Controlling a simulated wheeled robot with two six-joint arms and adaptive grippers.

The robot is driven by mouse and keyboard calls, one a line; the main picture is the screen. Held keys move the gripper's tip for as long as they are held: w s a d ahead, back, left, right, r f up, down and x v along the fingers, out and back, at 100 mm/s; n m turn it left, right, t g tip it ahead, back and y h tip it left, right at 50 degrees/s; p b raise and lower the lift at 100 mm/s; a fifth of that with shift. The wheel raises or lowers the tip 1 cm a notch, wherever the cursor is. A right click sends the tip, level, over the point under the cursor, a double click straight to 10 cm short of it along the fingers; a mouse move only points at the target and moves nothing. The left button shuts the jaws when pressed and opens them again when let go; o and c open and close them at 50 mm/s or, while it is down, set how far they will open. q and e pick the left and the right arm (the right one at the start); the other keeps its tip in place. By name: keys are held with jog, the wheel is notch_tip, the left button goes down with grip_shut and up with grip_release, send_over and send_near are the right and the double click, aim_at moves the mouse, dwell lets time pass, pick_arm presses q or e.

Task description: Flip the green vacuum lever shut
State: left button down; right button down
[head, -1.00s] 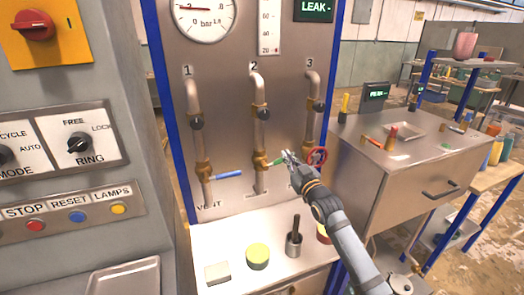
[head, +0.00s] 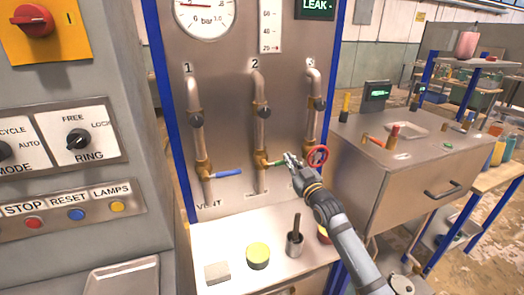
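The green lever (head: 277,163) sits on the brass valve at the foot of pipe 2 on the steel panel. It sticks out to the right, close to level, and its outer end is partly hidden by my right gripper. My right gripper (head: 288,160) comes from the lower right, with its fingertips at the lever's outer end. They look to be touching it, but the tips are too small to tell whether they are open or closed on it. My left gripper is not in view.
A red handwheel (head: 317,156) on pipe 3 is close to the right of my gripper. A blue lever (head: 228,173) sticks out from pipe 1.

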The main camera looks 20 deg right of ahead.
jog(key=shift+f, duration=0.25)
